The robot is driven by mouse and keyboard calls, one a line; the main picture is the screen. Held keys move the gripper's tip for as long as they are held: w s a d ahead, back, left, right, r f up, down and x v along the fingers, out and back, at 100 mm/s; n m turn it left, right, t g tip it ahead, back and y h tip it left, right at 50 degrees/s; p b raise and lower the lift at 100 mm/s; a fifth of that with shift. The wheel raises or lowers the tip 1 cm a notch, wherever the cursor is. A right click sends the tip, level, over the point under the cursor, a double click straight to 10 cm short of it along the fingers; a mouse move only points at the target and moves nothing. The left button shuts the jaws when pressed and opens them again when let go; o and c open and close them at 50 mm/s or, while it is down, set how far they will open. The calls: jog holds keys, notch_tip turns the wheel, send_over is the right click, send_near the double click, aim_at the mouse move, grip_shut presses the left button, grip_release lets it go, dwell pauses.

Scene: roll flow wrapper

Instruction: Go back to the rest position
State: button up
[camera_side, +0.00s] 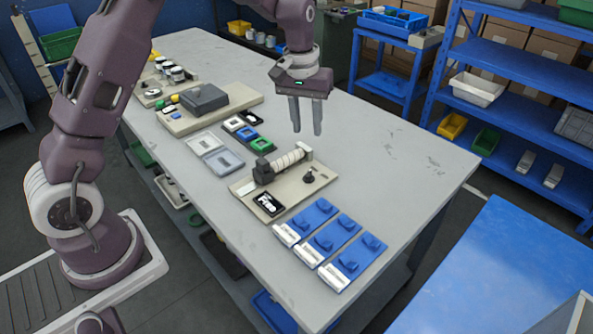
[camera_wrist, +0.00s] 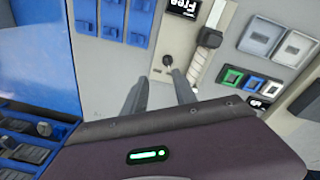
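My gripper (camera_side: 306,115) hangs above the work table (camera_side: 400,160), its two fingers pointing down and apart with nothing between them. It also shows in the wrist view (camera_wrist: 162,95), open and empty. Below it lies the beige wrapper board (camera_side: 243,190) with a white roll (camera_side: 287,160) on a dark holder, a small black knob (camera_side: 309,177) and a black "Free" label (camera_side: 269,203). In the wrist view the roll (camera_wrist: 197,63) and knob (camera_wrist: 168,61) show just beyond the fingertips. The fingers are clear of the board.
Blue plates with white trays (camera_side: 323,240) lie at the near end. Grey trays (camera_side: 214,153) and coloured frames (camera_side: 247,133) lie to the left, with a dark grey box (camera_side: 204,98) behind. A blue shelf (camera_side: 510,100) stands right. The table's right side is clear.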

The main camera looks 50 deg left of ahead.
jog(key=s+d+r+m+t, duration=0.1)
jog(key=s+d+r, duration=0.1)
jog(key=s+r, duration=0.55)
jog(key=s+d+r+m+t, duration=0.2)
jog(key=s+d+r, duration=0.1)
jog(key=s+r, duration=0.5)
jog(key=s+f+m+t, duration=0.1)
jog(key=s+f+m, duration=0.1)
jog(key=s, duration=1.4)
jog(key=shift+d+t, duration=0.3)
jog(key=shift+d, duration=0.15)
